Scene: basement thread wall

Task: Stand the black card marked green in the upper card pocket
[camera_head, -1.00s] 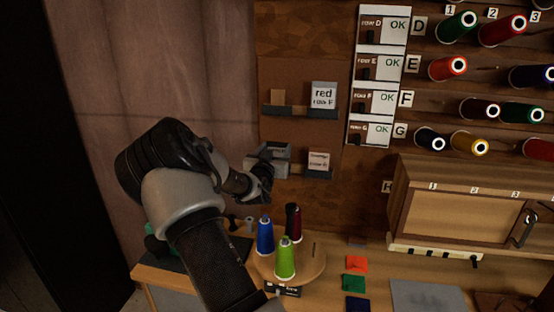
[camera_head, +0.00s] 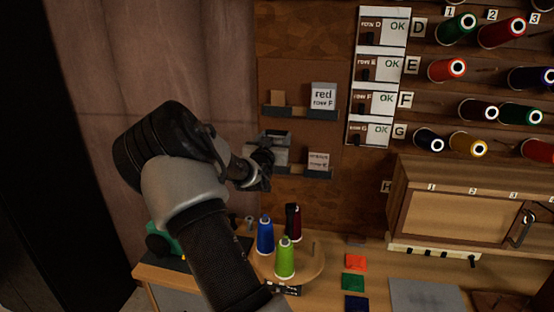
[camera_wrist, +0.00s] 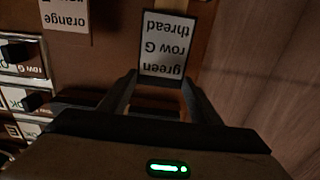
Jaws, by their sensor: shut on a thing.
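The black-edged card marked green, row G, thread (camera_wrist: 166,45) is between the fingertips of my gripper (camera_wrist: 160,88) in the wrist view, its print upside down there. In the head view my gripper (camera_head: 272,150) is in front of the wall board, just below the left part of the upper card pocket (camera_head: 300,113); the green card cannot be made out there. A white card marked red, row F (camera_head: 323,96) stands in the upper pocket's right part.
The lower pocket (camera_head: 317,173) holds a small card (camera_head: 318,160) at its right; a card reading orange (camera_wrist: 66,17) shows in the wrist view. Below are blue (camera_head: 265,236), green (camera_head: 285,260) and dark red (camera_head: 294,222) cones. Thread racks and a wooden cabinet (camera_head: 455,205) are at right.

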